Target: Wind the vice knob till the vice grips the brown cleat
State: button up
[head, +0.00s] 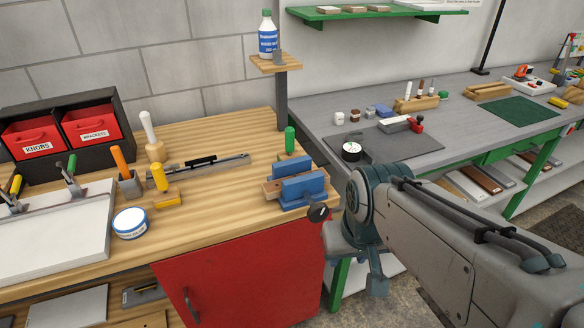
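The blue vice (302,187) stands at the right front corner of the wooden bench. Its black knob (318,211) sticks out at the front, past the bench edge. A brown wooden piece, which looks like the cleat (271,188), lies between the jaws and shows at their left end. I cannot tell whether the jaws touch it. My arm comes in from the lower right, its teal joint to the right of the vice. Grey and teal parts of mine hang below that joint, right of and below the knob. No fingertips can be made out there, and nothing of mine visibly touches the knob.
A green-handled tool (290,140) stands just behind the vice. A yellow-handled block (166,192), a white-and-blue tin (130,223) and red bins (88,125) are further left. A shelf post (282,100) rises behind. A grey bench (440,150) stands to the right.

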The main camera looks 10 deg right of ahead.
aim_at(318, 213)
jog(key=u, duration=1.8)
jog(key=k, duration=0.65)
jog(key=z, duration=1.8)
